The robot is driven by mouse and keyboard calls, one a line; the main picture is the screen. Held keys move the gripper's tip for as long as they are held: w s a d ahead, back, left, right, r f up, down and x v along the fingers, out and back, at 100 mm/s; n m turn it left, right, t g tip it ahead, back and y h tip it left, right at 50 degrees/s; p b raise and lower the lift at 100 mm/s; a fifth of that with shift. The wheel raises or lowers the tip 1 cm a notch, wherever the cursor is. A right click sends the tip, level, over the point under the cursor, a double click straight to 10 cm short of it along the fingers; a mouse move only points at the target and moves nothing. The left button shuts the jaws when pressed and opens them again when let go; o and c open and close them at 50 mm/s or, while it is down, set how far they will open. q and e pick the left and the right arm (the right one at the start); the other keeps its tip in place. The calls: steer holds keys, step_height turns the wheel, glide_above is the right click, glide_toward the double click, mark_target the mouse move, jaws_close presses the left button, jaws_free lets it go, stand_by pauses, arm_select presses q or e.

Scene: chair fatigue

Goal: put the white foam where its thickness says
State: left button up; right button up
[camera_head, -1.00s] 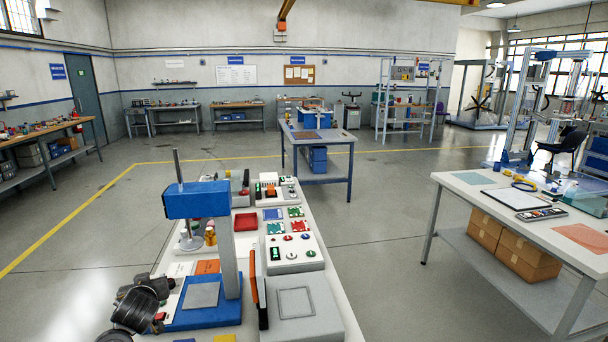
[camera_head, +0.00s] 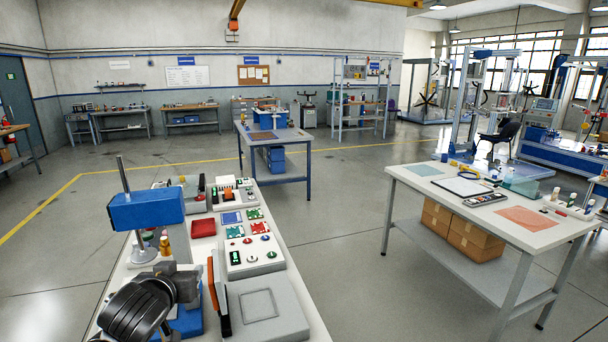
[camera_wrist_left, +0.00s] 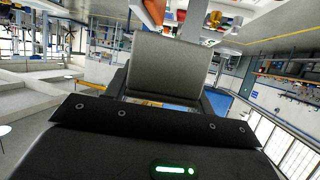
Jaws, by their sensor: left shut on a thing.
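My left gripper (camera_head: 183,284) is dark and hangs over the blue base of the press-like stand (camera_head: 147,210) on the near table. In the left wrist view a dark grey, flat-faced piece (camera_wrist_left: 165,68) sits between the fingers of my left gripper (camera_wrist_left: 163,100), which is shut on it. It looks grey in shade, so I cannot tell whether it is the white foam. I make out no white foam elsewhere. My wrist hides most of the stand's base in the head view. My right gripper is not in view.
Floor between tables is clear.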

arm_select(q)
steer(key=s+d+r+m+h, duration=0.1)
steer(key=s+d+r, duration=0.2)
steer(key=d+r, duration=0.15)
step_height(320, 180, down, 10)
steer(key=s+b, duration=0.1)
steer(key=b, duration=0.1)
steer(key=shift+s+a+r+b, duration=0.2)
steer(key=shift+s+a+b, duration=0.05)
steer(key=shift+b, duration=0.15)
